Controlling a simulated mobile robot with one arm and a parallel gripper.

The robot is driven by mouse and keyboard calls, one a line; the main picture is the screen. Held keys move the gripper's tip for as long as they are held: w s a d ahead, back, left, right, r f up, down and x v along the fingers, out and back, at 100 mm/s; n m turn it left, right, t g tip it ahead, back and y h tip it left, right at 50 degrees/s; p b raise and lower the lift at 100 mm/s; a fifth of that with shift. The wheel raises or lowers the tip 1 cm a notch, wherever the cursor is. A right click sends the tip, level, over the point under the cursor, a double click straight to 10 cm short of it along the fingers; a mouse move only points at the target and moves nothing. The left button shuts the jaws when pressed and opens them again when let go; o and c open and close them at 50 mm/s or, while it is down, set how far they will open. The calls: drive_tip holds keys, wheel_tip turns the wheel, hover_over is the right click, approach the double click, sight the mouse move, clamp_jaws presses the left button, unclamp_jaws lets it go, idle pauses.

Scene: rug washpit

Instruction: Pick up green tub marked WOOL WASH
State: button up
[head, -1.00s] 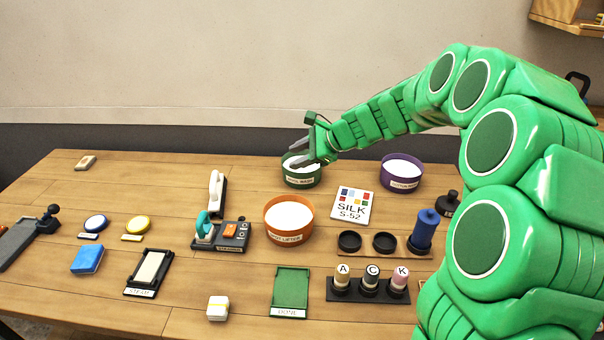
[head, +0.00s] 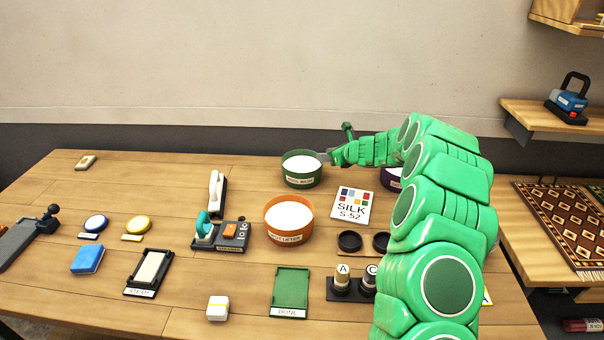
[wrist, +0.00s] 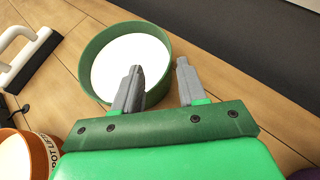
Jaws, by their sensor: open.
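The green tub marked WOOL WASH (head: 291,182) stands upright at the back of the table, with white contents. In the wrist view, the tub (wrist: 88,72) is just ahead of my gripper (wrist: 160,70), which is open with nothing held. There, the left finger overlaps the white contents and the right finger overlaps bare table, with the tub's rim between them in the picture. In the head view, my gripper (head: 325,158) is at the tub's right rim. I cannot tell whether the fingers touch it.
An orange tub (head: 288,235) stands in front of the green tub. A purple tub (head: 392,184) is partly hidden behind my arm. The SILK S-52 card (head: 351,208) lies front right. A white-handled tool (head: 216,193) lies left.

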sight(312, 154)
drive_tip(key=shift+x, duration=1.4)
drive_tip(key=shift+w+a+f, duration=0.3)
drive_tip(key=shift+w+f, duration=0.1)
drive_tip(key=shift+w, duration=0.25)
drive_tip(key=shift+w+a+f, duration=0.35)
drive_tip(key=shift+w, duration=0.3)
drive_tip(key=shift+x, duration=1.05)
clamp_jaws()
